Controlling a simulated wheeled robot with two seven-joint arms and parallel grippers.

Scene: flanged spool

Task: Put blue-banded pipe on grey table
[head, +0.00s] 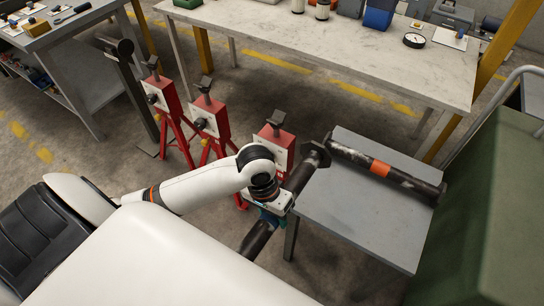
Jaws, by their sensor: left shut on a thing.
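My left gripper (270,213) is shut on a dark flanged pipe (300,175), held slanting beside the left edge of the grey table (360,225). The pipe's far flanged end is near the table's back left corner. Its near part passes under the gripper, and its lower end is cut off from sight by my white body. A bit of teal-blue shows at the gripper; I cannot tell whether it is the band or a finger. Another dark pipe with an orange band (380,169) lies along the back of the grey table. My right gripper is not in view.
Several red stands (210,117) stand on the floor left of the grey table. A long pale workbench (350,50) runs behind. A green box-like body (490,220) is close on the right. The front of the grey table is clear.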

